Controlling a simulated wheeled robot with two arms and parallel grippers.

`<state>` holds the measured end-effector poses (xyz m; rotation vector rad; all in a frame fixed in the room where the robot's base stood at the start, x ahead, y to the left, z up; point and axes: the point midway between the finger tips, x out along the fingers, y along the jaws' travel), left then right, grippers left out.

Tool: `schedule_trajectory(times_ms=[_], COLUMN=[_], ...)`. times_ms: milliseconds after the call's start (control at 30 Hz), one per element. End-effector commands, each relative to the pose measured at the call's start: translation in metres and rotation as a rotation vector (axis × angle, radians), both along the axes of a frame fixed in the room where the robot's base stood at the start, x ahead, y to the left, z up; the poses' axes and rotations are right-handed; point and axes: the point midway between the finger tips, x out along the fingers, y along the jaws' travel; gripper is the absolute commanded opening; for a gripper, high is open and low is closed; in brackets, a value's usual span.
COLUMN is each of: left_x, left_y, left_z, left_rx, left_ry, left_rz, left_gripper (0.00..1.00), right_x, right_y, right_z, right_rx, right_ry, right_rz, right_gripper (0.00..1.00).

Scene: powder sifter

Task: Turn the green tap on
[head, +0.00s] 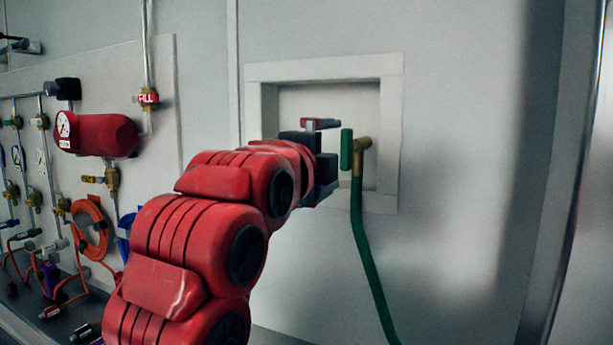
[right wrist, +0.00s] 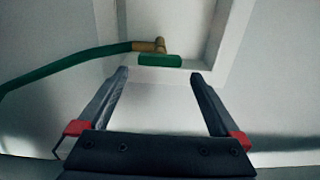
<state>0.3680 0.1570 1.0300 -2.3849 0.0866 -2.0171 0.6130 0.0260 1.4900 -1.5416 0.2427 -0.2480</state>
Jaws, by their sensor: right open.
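The green tap handle (head: 346,149) is a short upright bar on a brass tap (head: 361,146) in a square wall recess. A green hose (head: 366,250) hangs from the tap. My right gripper (head: 338,156) is open just left of the handle in the head view, with one finger above the other. In the right wrist view, the handle (right wrist: 160,61) lies just beyond the open fingertips (right wrist: 160,73), between their lines. I see no grip on it, and the gap between the jaws looks empty. My left gripper is out of view.
A pale raised frame (head: 393,90) surrounds the recess, close around the gripper. On the left, a wall panel carries a red cylinder (head: 106,134), gauges, small valves and a coiled orange hose (head: 91,228). The wall right of the frame is bare.

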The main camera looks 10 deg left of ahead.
Motion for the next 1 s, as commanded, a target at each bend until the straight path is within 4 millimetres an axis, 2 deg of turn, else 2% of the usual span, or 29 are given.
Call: schedule_trajectory(times_ms=[33, 200, 433, 600, 867, 1000], left_x=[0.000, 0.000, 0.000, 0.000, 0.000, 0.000], left_y=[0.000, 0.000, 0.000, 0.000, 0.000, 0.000], left_z=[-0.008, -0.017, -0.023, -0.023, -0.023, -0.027], left_rx=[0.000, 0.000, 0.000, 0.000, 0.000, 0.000], left_ry=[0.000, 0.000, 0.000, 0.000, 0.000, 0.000], left_rz=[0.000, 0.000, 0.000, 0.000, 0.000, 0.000], left_gripper=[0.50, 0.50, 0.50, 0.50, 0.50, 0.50], right_x=[-0.014, -0.053, -0.084, -0.090, -0.089, -0.072], right_y=[0.006, 0.019, 0.028, 0.029, 0.029, 0.041], right_z=[-0.004, -0.004, -0.002, -0.001, -0.001, 0.001], right_rx=[0.004, 0.002, 0.001, 0.001, -0.004, -0.109], right_ry=[-0.001, 0.002, 0.003, 0.003, 0.000, -0.068], right_rz=[0.006, 0.006, 0.001, -0.001, -0.001, -0.002], right_gripper=[1.00, 1.00, 1.00, 1.00, 1.00, 1.00])
